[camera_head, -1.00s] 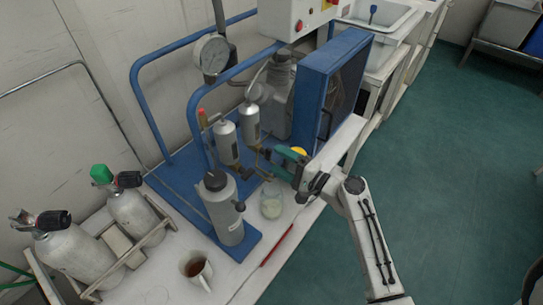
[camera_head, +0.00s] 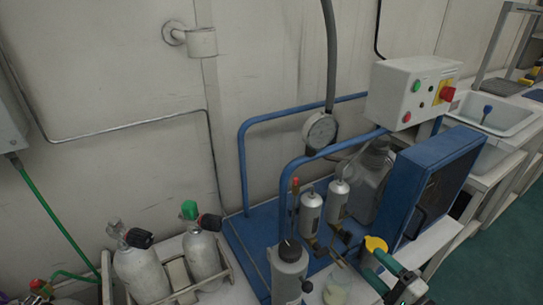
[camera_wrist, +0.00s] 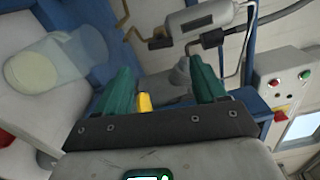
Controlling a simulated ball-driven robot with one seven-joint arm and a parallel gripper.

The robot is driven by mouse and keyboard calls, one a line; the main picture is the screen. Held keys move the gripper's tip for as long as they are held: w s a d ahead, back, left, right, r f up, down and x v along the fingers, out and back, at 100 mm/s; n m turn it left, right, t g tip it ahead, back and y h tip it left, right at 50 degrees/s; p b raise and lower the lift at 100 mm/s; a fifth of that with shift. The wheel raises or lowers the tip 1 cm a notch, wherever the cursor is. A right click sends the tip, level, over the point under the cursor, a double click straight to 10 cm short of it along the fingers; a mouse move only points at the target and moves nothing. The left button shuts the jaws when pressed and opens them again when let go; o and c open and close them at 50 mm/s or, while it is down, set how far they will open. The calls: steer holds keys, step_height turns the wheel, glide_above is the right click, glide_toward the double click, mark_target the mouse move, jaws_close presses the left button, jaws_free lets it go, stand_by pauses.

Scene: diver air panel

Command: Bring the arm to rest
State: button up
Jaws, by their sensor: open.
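My gripper (camera_head: 372,262) is at the lower right of the head view, in front of the compressor panel's blue base (camera_head: 243,262). Its two teal fingers stand apart in the wrist view (camera_wrist: 162,82), with nothing clamped between them. A yellow part (camera_wrist: 144,102) shows between the fingers, nearer the left one; it also shows beside the fingertips in the head view (camera_head: 375,243). I cannot tell whether they touch. Most of my arm is out of the head view.
Close to the gripper are a clear beaker (camera_head: 337,291), a grey cylinder (camera_head: 289,272), small silver canisters (camera_head: 311,212) and a blue radiator box (camera_head: 432,180). A control box (camera_head: 410,92) is above. Diving cylinders (camera_head: 142,272) stand left. Green floor (camera_head: 480,245) is open at right.

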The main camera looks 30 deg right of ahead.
steer(key=s+a+f+n+g+y+p, duration=0.2)
steer(key=a+n+g+p, duration=0.1)
steer(key=a+n+g, duration=0.3)
steer(key=s+a+f+n+g+y+p, duration=0.1)
steer(key=s+a+n+g+y+p, duration=0.15)
steer(key=a+n, duration=0.5)
steer(key=s+a+r+n+g+h+p, duration=0.1)
steer(key=s+r+n+g+h+p, duration=0.1)
steer(key=s+g, duration=0.2)
steer(key=s+a+r+n+g+h+p, duration=0.1)
steer(key=s+r+n+g+h+p, duration=0.1)
steer(key=s, duration=0.5)
steer(key=shift+s+r+n+g+h, duration=0.35)
steer(key=shift+n+g+h, duration=0.4)
steer(key=shift+g, duration=0.5)
steer(key=shift+w, duration=0.1)
steer(key=shift+c, duration=0.4)
